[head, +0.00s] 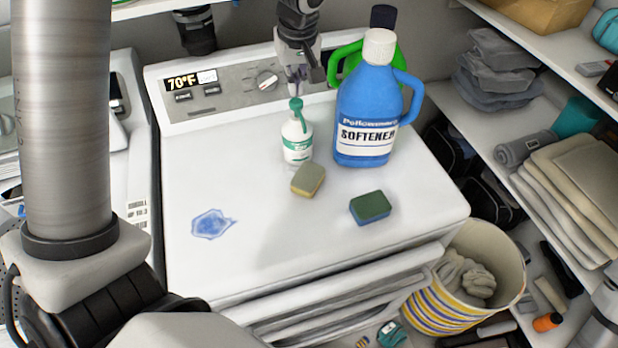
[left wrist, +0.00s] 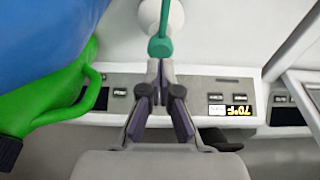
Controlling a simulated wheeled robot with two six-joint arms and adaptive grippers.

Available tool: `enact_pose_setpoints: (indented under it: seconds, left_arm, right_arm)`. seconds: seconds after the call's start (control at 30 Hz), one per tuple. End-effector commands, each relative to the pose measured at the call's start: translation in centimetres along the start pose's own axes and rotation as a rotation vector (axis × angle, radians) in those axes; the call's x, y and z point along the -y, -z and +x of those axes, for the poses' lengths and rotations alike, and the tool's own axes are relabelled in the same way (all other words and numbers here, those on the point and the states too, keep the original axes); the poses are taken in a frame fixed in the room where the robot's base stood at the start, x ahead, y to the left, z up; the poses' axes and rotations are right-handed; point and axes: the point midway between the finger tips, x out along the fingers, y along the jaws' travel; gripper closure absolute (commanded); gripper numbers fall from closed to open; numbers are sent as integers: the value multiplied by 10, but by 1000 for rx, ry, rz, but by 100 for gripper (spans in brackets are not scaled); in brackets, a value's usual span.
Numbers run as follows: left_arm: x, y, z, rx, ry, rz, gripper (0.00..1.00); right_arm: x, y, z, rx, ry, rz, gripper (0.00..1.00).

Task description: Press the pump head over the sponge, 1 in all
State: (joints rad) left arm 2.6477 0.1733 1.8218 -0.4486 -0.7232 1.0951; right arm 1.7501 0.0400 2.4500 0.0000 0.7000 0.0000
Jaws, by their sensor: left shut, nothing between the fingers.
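A white pump bottle with a green label (head: 297,143) stands upright on the white machine top. Its green pump head (head: 296,104) also shows in the left wrist view (left wrist: 160,47). A beige and yellow sponge (head: 308,180) lies just in front of the bottle. A green and blue sponge (head: 370,208) lies farther right and forward. My left gripper (head: 294,90) is shut and empty, pointing down right above the pump head. In the left wrist view its closed fingertips (left wrist: 160,65) are beside the pump head; I cannot tell whether they touch. My right gripper is out of view.
A blue softener jug (head: 367,110) stands close to the right of the bottle, with a green jug (head: 345,52) behind it. A blue spill (head: 211,224) lies front left. The control panel (head: 225,88) is behind. A striped basket (head: 440,305) stands front right.

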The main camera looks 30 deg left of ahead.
Motion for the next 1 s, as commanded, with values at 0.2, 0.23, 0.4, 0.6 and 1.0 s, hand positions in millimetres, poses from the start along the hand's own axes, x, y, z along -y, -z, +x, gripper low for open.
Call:
enact_pose_setpoints:
  seconds: [0.2,0.23,0.4,0.6,1.0]
  left_arm:
    - [0,0,0,0,0,0,100]
    - [0,0,0,0,0,0,100]
    - [0,0,0,0,0,0,100]
    - [0,-1,4,0,0,0,100]
    - [0,-4,18,0,0,0,100]
  right_arm:
    - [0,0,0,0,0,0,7]
    - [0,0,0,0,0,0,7]
    - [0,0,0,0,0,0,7]
    - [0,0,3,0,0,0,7]
    - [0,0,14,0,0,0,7]
